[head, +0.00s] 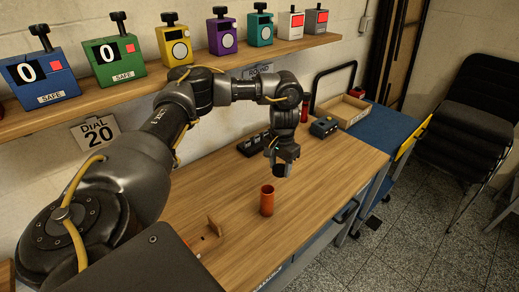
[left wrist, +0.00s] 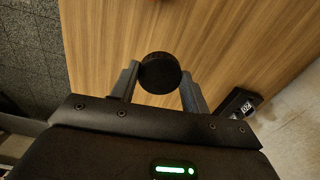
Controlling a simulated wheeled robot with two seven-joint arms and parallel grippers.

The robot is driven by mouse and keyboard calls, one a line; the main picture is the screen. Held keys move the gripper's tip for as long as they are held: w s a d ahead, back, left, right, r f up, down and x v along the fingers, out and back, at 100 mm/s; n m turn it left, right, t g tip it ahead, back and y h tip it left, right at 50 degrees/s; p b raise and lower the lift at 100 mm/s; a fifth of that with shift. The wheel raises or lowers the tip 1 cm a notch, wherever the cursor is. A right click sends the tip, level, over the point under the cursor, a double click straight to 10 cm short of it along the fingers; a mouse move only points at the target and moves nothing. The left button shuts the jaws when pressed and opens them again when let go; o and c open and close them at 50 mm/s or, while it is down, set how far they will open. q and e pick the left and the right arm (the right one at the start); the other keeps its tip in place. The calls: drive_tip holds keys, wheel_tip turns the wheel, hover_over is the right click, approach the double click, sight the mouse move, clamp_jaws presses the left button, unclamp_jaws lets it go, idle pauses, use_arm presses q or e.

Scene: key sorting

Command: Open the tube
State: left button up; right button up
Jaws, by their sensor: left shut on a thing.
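An orange tube (head: 267,202) stands upright on the wooden table, and its top looks uncovered. My left gripper (head: 284,158) is shut on a round black cap (head: 280,171) and holds it above the table, apart from the tube and slightly to its right. In the left wrist view the black cap (left wrist: 160,73) sits between the two fingers of my left gripper (left wrist: 158,85). A sliver of orange shows at the top edge of that view. My right gripper is in neither view.
A black block row (head: 252,145) and a dark device (head: 323,127) lie along the wall side of the table (head: 330,170). A shallow cardboard box (head: 351,110) sits farther back. A small wooden piece (head: 214,228) is near the front left. Coloured boxes line the wall shelf (head: 120,97).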

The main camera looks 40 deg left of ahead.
use_arm(q)
drive_tip(key=b, duration=0.1)
hover_over(278, 193)
wheel_tip(278, 193, down, 6)
drive_tip(key=shift+w+a, duration=0.1)
drive_tip(key=shift+w, duration=0.05)
wheel_tip(278, 193, down, 4)
drive_tip(key=shift+f+b, duration=0.1)
drive_tip(key=shift+b, duration=0.55)
drive_tip(key=o, duration=1.1)
drive_tip(key=shift+f, duration=0.1)
